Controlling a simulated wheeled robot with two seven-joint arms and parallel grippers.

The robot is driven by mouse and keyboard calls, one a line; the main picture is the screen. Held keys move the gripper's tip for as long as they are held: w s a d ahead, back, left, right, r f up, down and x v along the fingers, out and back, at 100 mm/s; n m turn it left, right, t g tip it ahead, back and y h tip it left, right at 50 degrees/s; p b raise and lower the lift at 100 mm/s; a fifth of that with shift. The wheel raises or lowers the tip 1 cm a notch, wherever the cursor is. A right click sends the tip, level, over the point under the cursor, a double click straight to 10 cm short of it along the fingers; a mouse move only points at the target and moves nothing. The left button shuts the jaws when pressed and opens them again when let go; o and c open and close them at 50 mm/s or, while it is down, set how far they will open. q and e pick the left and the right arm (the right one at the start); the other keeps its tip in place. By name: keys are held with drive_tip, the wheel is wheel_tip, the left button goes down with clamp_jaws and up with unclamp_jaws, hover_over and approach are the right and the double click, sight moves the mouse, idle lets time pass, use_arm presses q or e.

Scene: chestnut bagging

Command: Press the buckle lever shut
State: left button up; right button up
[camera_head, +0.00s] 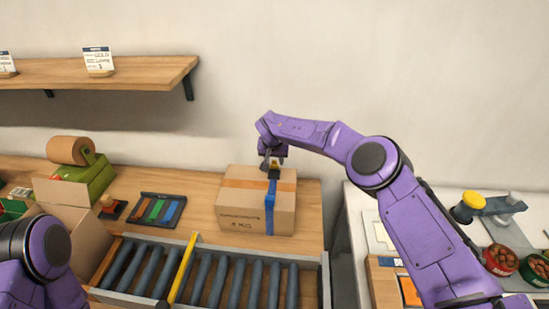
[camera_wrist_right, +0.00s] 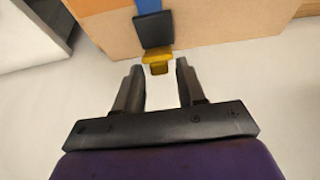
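A closed cardboard box (camera_head: 240,208) stands on the wooden bench with a blue strap (camera_head: 270,205) around its right part. In the right wrist view the strap (camera_wrist_right: 148,5) runs into a black buckle (camera_wrist_right: 154,30) with a yellow lever (camera_wrist_right: 157,64) sticking out from it. My right gripper (camera_wrist_right: 159,66) is open, and the lever lies between its fingertips with a gap on each side.
A roller conveyor (camera_head: 215,280) with a yellow bar (camera_head: 184,267) lies in front of the box. An open carton (camera_head: 82,235), a tray of coloured strips (camera_head: 157,210) and a tape dispenser (camera_head: 85,178) stand left. A wall shelf (camera_head: 130,74) hangs above. Chestnut bowls (camera_head: 500,260) are at right.

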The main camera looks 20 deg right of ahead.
sight(274, 167)
drive_tip(key=shift+s+r, duration=0.1)
drive_tip(key=shift+s, duration=0.05)
drive_tip(key=c, duration=0.5)
drive_tip(key=shift+s+a+f+t+h+b, duration=0.2)
drive_tip(key=shift+s+f+t+h+b, duration=0.15)
drive_tip(key=shift+t+b, duration=0.5)
drive_tip(key=s+t+b, duration=0.1)
drive_tip(key=t+b, duration=0.1)
drive_tip(key=f+t+h+b, duration=0.1)
drive_tip(key=t+b, duration=0.1)
drive_tip(key=b, duration=0.1)
drive_tip(key=shift+s+a+f, duration=0.15)
drive_tip(key=shift+s+a, duration=0.25)
drive_tip(key=shift+s+t+h+b, duration=0.2)
drive_tip(key=shift+t+h+b, duration=0.3)
drive_tip(key=shift+b, duration=0.6)
drive_tip(key=o, duration=0.8)
drive_tip(key=shift+w+a+f, duration=0.1)
